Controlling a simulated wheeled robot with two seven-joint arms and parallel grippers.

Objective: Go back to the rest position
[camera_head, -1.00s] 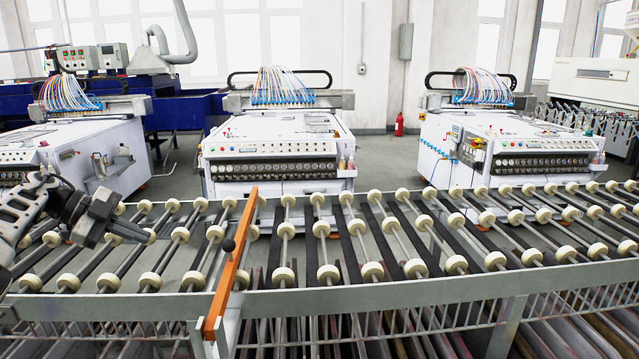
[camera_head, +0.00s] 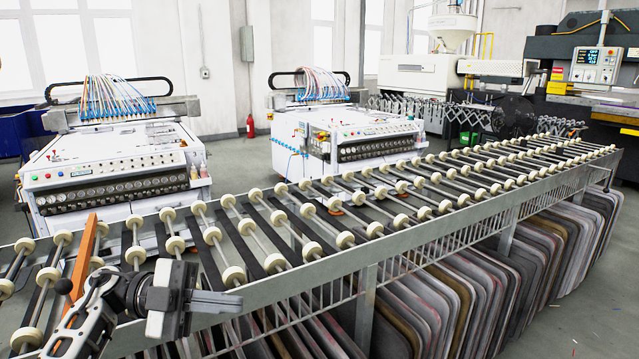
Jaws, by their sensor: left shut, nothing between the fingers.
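My left gripper (camera_head: 187,300) is at the lower left of the head view, in front of the near rail of the roller conveyor. Its fingers are shut with nothing held. My left arm comes in from the bottom left corner. My right gripper is out of view.
The roller conveyor (camera_head: 385,238) runs from lower left to upper right. Dark panels (camera_head: 480,290) stand below it. White machines (camera_head: 110,165) with hose bundles stand behind. A red extinguisher (camera_head: 250,126) is by the wall. Open floor (camera_head: 600,300) shows at lower right.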

